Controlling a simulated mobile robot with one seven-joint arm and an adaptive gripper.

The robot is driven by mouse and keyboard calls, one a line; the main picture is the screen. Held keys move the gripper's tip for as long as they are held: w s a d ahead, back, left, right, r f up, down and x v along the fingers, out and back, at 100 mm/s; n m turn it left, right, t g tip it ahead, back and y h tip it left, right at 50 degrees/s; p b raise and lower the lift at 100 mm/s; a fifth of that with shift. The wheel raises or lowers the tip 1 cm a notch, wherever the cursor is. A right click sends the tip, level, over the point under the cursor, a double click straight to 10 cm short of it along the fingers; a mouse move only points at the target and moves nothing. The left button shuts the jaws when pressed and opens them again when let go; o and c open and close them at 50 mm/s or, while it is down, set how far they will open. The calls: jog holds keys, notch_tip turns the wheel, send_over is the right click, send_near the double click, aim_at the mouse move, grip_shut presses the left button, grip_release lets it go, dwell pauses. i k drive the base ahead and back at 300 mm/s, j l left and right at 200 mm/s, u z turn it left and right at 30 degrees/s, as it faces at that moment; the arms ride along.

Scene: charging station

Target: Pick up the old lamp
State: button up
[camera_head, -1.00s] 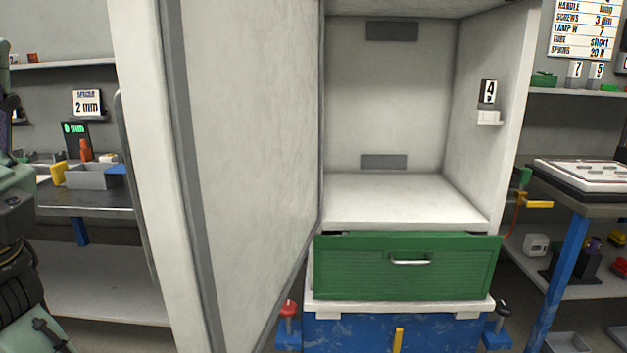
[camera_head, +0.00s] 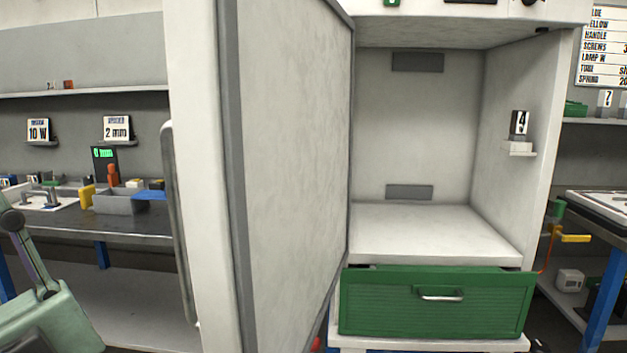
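I cannot make out the old lamp in this view. The white cabinet (camera_head: 435,235) stands ahead with its compartment open and its floor bare. The cabinet door (camera_head: 295,160) stands wide open on the left and hides part of the room behind it. A green drawer (camera_head: 437,308) with a silver handle sits below the compartment. Part of my arm shows at the lower left, but my gripper is not in view.
A workbench (camera_head: 130,232) with a grey bin (camera_head: 118,203) and small items is at the left. A table with a white tray (camera_head: 605,204) is at the right. A yellow and green fixture (camera_head: 568,237) sticks out beside the cabinet's right side.

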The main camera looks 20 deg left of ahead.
aim_at(519, 121)
jog(key=j+z, duration=0.3)
jog(key=j, duration=0.95)
jog(key=j+z, duration=0.35)
jog(key=j, duration=0.9)
jog(key=k+l, duration=0.1)
jog(key=l, duration=0.6)
jog(key=l+u, duration=0.2)
jog(key=l, duration=1.05)
jog(key=i+l, duration=0.1)
jog(key=l, duration=0.3)
jog(key=i+l+u, duration=0.1)
jog(key=l, duration=0.25)
jog(key=i+l, duration=0.1)
jog(key=l, duration=0.3)
jog(key=i+l+u, duration=0.15)
jog(key=i+l, duration=0.25)
jog(key=i, duration=0.2)
jog(key=i+l+u, duration=0.15)
jog(key=i+l, duration=0.3)
jog(key=i, duration=0.15)
